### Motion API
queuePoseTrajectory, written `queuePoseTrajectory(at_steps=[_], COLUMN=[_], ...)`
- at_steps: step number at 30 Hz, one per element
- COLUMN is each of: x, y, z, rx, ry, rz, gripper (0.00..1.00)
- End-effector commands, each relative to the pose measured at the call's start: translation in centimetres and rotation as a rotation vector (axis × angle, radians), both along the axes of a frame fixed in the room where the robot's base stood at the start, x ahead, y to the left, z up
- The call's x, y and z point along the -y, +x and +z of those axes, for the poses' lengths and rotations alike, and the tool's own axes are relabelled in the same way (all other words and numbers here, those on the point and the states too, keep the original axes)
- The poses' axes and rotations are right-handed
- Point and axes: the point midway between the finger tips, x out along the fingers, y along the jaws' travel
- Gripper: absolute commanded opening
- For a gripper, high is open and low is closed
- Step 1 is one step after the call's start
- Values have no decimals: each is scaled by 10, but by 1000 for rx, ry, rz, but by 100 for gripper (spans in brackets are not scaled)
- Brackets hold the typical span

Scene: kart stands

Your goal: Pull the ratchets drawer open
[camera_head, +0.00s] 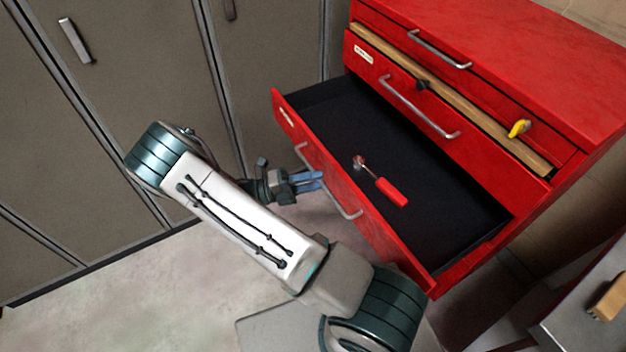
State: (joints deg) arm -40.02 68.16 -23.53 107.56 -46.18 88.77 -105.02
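A red tool chest holds a lower drawer that is pulled well out, with a red front (390,243) and a dark lined inside. Its small label (286,117) is too small to read. A ratchet-like tool with a red handle (391,192) and a metal head lies in it. The drawer has a silver bar handle (347,213). My gripper (321,180) is at this handle, its blue fingers pointing right at the bar. I cannot tell whether the fingers are closed around the bar or only beside it.
Above, a shut drawer (420,107) has its own handle. A wooden strip (456,90) with a yellow-handled item (519,128) shows over it. Grey lockers (110,120) stand at left. A grey surface (590,325) is at lower right. The floor (130,290) at lower left is clear.

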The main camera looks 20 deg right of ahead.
Motion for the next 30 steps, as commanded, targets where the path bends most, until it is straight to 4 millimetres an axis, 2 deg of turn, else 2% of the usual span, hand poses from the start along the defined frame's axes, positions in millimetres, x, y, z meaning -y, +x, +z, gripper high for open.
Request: queuePoseTrajectory(at_steps=[5,8,18,21,25,30], x=[-7,-21,-95,-112,-125,-132], y=[2,6,23,27,30,32], z=[-2,-6,-20,-23,-25,-25], rx=[1,1,1,1,1,0], ry=[2,2,2,2,1,0], rz=[1,3,2,1,0,0], gripper=[32,32,32,32,32,32])
